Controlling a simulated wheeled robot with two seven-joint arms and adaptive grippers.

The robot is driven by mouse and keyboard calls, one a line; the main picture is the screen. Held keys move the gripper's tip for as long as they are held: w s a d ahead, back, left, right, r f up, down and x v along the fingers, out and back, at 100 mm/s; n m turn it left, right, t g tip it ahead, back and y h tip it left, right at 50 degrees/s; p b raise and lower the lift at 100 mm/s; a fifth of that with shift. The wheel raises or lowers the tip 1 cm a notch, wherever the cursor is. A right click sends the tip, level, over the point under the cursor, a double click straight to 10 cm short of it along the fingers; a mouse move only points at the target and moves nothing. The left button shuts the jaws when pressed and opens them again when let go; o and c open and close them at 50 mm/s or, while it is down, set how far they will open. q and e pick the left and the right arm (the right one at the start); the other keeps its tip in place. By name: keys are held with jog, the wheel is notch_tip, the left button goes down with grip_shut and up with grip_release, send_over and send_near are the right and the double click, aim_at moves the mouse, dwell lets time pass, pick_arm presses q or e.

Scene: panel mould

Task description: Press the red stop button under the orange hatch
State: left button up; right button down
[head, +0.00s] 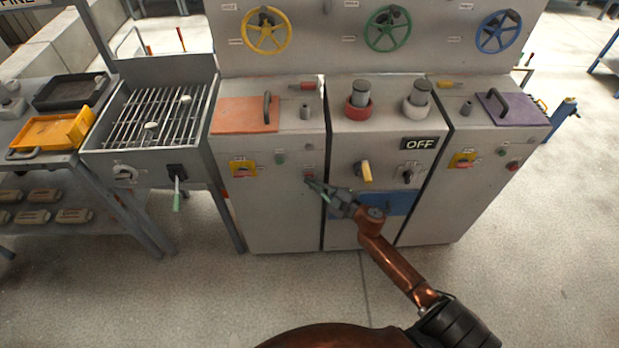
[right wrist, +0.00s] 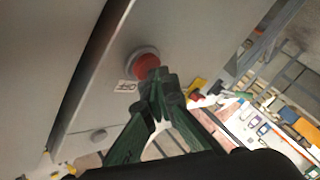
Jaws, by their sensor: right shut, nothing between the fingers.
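The orange hatch (head: 240,116) lies flat on top of the left grey cabinet, with a dark handle at its right side. On the cabinet's front below it is the red stop button (head: 308,176), partly covered by my gripper. In the right wrist view the red button (right wrist: 141,60) sits in a grey collar with a small label beside it. My right gripper (head: 311,183) is shut and empty, its fingertips (right wrist: 157,78) at the button's edge. I cannot tell whether they touch it or how far it is pressed. My left gripper is not in view.
The same panel has a green button (head: 280,159) and a yellow-red switch (head: 242,169). The middle cabinet has a yellow handle (head: 366,171) and an OFF display (head: 419,143). The right cabinet has a purple hatch (head: 512,109) and another red button (head: 512,166). A grill (head: 155,113) stands left.

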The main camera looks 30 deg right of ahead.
dwell(0.4)
pick_arm(q)
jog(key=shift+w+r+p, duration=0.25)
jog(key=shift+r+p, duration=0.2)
jog(key=shift+p, duration=0.05)
pick_arm(e)
jog(key=shift+s+a, duration=0.4)
jog(key=shift+s, duration=0.3)
pick_arm(q)
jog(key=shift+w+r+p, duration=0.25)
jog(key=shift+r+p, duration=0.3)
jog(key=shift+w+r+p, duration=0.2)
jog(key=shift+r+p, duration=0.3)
jog(key=shift+p, duration=0.05)
pick_arm(e)
jog(key=s+a, duration=0.1)
jog(key=s, duration=0.2)
jog(key=s+a, duration=0.1)
jog(key=shift+s+a, duration=0.15)
jog(key=shift+a, duration=0.15)
